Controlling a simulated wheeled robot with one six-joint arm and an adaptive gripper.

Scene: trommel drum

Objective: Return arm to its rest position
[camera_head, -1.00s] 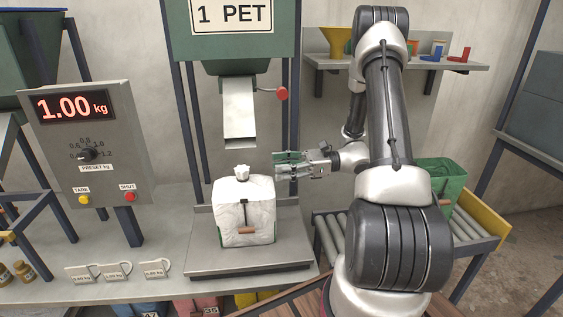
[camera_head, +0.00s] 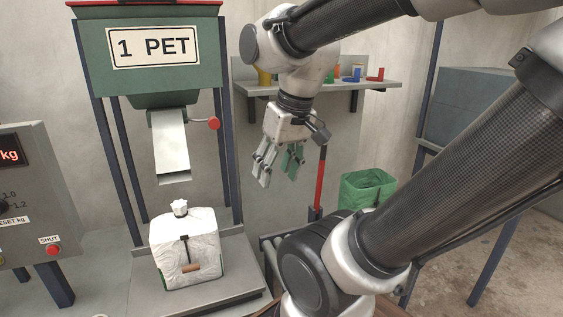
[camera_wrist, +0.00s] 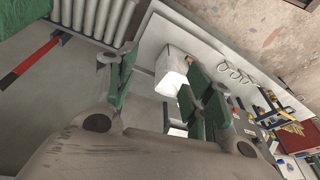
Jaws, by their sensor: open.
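My gripper (camera_head: 279,163) hangs below my folded arm in the head view, fingers pointing down, open and empty. It is to the right of the white bag and apart from it. The wrist view shows its two green-padded fingers (camera_wrist: 153,100) spread with nothing held between them. The white tied bag (camera_head: 186,248) stands upright on the metal scale plate (camera_head: 236,268) below the chute. A tan handle shows on its front. It also appears, small, beyond the fingers in the wrist view (camera_wrist: 172,66).
The PET hopper (camera_head: 153,52) with its chute (camera_head: 171,146) and red-knobbed lever (camera_head: 213,123) stands at left. A shelf (camera_head: 350,86) with small coloured items is behind my arm. A green bag (camera_head: 367,188) stands at right. A red bar (camera_head: 320,180) stands near my gripper.

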